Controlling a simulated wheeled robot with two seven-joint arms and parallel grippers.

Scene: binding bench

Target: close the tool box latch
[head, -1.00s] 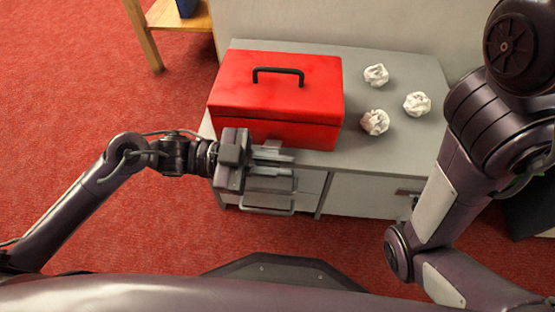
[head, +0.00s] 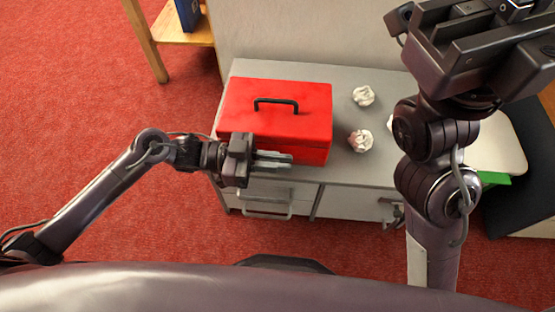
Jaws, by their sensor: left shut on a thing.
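The red tool box (head: 275,130) stands on the grey cabinet with its lid down and its black handle (head: 276,104) on top. My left gripper (head: 287,160) is at the lower front of the box, reaching in from the left. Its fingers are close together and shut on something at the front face. I take this to be the latch, but the fingers hide it. My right gripper (head: 478,38) is raised large at the upper right, away from the box. I cannot tell whether its jaws are open.
Crumpled paper balls (head: 361,140) lie on the cabinet top (head: 345,167) right of the box; my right arm almost hides one. A wooden shelf unit (head: 146,42) stands at the upper left. A green object (head: 494,179) shows at the right. Red carpet surrounds the cabinet.

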